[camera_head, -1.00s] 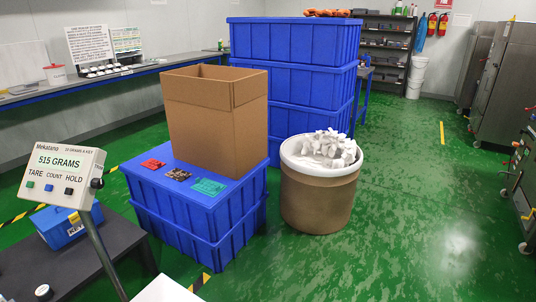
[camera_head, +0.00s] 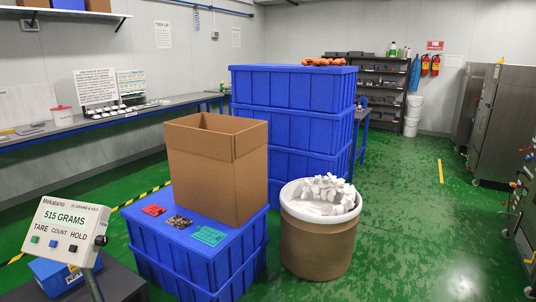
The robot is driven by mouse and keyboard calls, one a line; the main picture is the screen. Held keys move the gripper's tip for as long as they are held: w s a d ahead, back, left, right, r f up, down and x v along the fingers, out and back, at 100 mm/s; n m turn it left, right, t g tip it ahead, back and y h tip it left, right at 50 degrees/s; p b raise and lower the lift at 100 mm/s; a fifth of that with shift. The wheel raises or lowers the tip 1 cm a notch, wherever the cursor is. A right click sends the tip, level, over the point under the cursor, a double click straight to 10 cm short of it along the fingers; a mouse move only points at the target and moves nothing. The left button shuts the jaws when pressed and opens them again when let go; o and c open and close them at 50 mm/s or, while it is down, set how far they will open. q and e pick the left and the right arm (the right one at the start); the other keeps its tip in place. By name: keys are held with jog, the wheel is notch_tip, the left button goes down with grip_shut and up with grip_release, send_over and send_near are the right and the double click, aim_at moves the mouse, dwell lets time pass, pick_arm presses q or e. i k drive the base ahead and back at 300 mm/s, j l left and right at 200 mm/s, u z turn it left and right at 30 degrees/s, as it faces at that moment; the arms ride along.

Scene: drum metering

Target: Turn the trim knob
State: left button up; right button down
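The scale indicator (camera_head: 66,231) stands on a post at the lower left and reads 515 GRAMS, with TARE, COUNT and HOLD labels over small buttons. A black knob (camera_head: 101,240) sticks out from the right side of its housing; I take it to be the trim knob, though no label on it is readable. A brown drum (camera_head: 316,246) with a white rim stands on the floor at center right, heaped with white pieces (camera_head: 327,190). Neither of my grippers shows in the view.
An open cardboard box (camera_head: 214,180) stands on stacked blue crates (camera_head: 190,262), beside red, dark and green packets. A taller blue crate stack (camera_head: 290,95) rises behind. A blue case (camera_head: 62,274) sits on the dark table under the indicator. Green floor is open at right.

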aim_at(102, 240)
jog(key=u, duration=1.3)
